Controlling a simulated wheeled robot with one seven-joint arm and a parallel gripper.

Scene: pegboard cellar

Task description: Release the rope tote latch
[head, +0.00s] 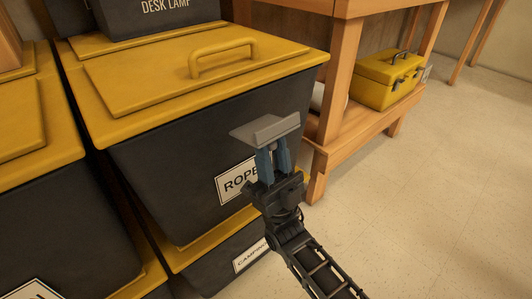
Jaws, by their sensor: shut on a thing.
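The rope tote (170,182) is dark with a yellow lid (130,85) lying on it, and the lid has a yellow handle (222,58). A white label (230,184) reading "ROPE" is on its front, partly hidden by my gripper. The grey latch (264,129) is a bent plate in front of the tote, near the lid's front edge. My gripper (272,155) has its blue fingers shut on the latch from below. The fingers hide the latch's lower part, and I cannot tell whether it is still hooked to the lid.
A tote labelled "CAMPING" (222,262) is under the rope tote. Another yellow-lidded tote (55,225) stands at the left, and a "DESK LAMP" tote (160,18) is behind. A wooden bench (340,90) with a yellow toolbox (388,82) is at right. Floor (430,200) is clear at lower right.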

